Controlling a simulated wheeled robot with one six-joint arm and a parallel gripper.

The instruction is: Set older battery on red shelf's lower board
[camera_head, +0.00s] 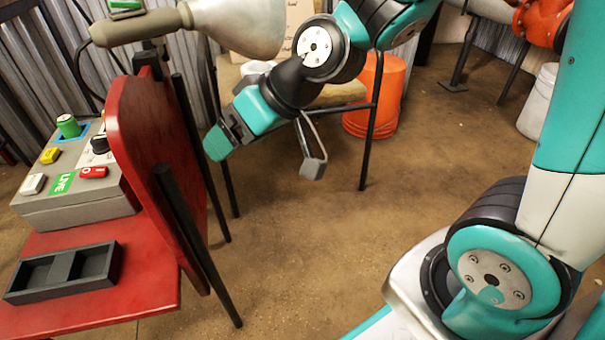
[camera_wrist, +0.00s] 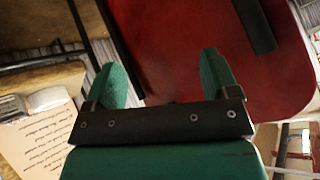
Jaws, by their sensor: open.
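The red shelf stands at the left in the head view; its flat red board (camera_head: 105,295) is at the bottom left, with a tall red panel (camera_head: 150,165) rising beside it. The red panel also fills much of the wrist view (camera_wrist: 185,55). My gripper (camera_head: 222,138) is in the air to the right of the panel. In the wrist view my gripper (camera_wrist: 163,75) has its two teal fingers spread, with nothing between them. I cannot make out a thing that is clearly a battery in either view.
On the red board are a dark two-compartment tray (camera_head: 30,282) and a grey control box (camera_head: 85,210) with coloured buttons. A lamp (camera_head: 235,22) hangs above. Black legs (camera_head: 195,245) lean by the shelf. An orange bucket (camera_head: 380,95) stands behind; the middle floor is clear.

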